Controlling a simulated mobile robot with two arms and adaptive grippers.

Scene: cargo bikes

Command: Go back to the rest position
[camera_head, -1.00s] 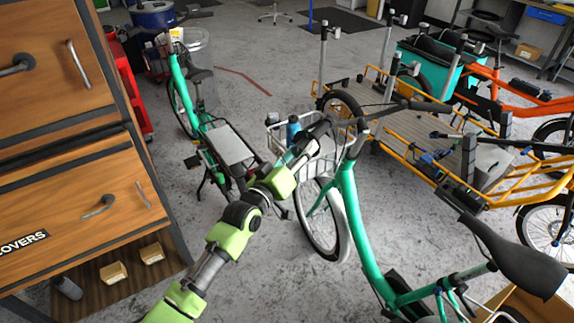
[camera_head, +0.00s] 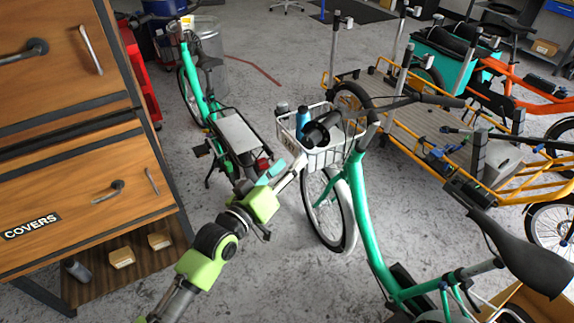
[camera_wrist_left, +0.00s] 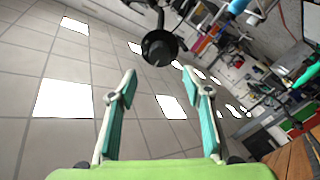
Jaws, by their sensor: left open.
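My left gripper (camera_head: 281,174) is in front of and below the white wire basket (camera_head: 326,160) on the near green bike (camera_head: 362,215). In the left wrist view my left gripper (camera_wrist_left: 164,84) is open, its two teal-padded fingers wide apart with nothing between them. A black round thing (camera_wrist_left: 160,47) shows beyond the fingertips there, apart from them. In the head view a blue bottle (camera_head: 302,120) stands in the basket, and a black round part (camera_head: 317,133) sits at the basket's near rim. My right gripper is not in view.
A wooden drawer cabinet (camera_head: 75,190) marked COVERS stands at the left. Another green bike (camera_head: 200,100) stands behind my left arm. A yellow-framed cargo bike (camera_head: 430,118) is at the right. Bare concrete floor (camera_head: 270,285) lies between cabinet and near bike.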

